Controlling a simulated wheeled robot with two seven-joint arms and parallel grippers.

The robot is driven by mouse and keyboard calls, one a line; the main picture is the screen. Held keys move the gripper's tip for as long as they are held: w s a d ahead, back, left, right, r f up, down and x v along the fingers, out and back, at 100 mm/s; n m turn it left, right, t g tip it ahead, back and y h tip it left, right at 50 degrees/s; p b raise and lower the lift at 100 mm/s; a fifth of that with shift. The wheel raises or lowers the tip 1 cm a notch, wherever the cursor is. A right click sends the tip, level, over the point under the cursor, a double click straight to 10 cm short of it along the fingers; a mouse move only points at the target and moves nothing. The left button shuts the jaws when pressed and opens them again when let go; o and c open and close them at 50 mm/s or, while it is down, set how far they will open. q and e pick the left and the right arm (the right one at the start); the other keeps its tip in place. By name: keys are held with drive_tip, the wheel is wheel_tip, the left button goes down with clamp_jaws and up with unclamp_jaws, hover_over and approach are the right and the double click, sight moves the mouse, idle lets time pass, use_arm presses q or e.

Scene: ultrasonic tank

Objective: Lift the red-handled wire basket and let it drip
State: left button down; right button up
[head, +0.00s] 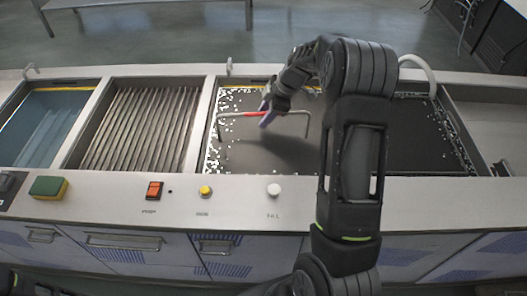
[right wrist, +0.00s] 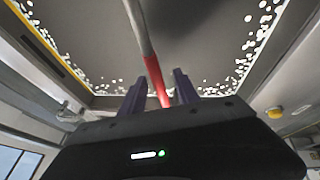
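The basket's handle shows in the head view as a thin metal bar with a red grip (head: 254,114), standing above the dark grey tank (head: 212,134). The basket body cannot be made out below the handle. My right gripper (head: 267,117) is at the red grip, coming down from above. In the right wrist view the red grip (right wrist: 157,78) runs between the two purple-grey fingers of my right gripper (right wrist: 160,84). The fingers stand apart, with slim gaps beside the grip, so the gripper looks open around it. My left gripper is not in view.
A slatted rack bay (head: 138,125) lies left of the tank, and a bay with blue liquid (head: 42,122) is farther left. The front panel carries an orange switch (head: 154,190), a yellow button (head: 205,191) and a white knob (head: 273,190). A green block (head: 48,186) sits at left.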

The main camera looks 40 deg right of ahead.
drive_tip(key=x, duration=0.2)
drive_tip(key=shift+w+f, duration=0.1)
drive_tip(key=shift+f, duration=0.15)
drive_tip(key=shift+c, duration=0.4)
clamp_jaws()
idle(0.4)
drive_tip(key=shift+w+r, duration=0.1)
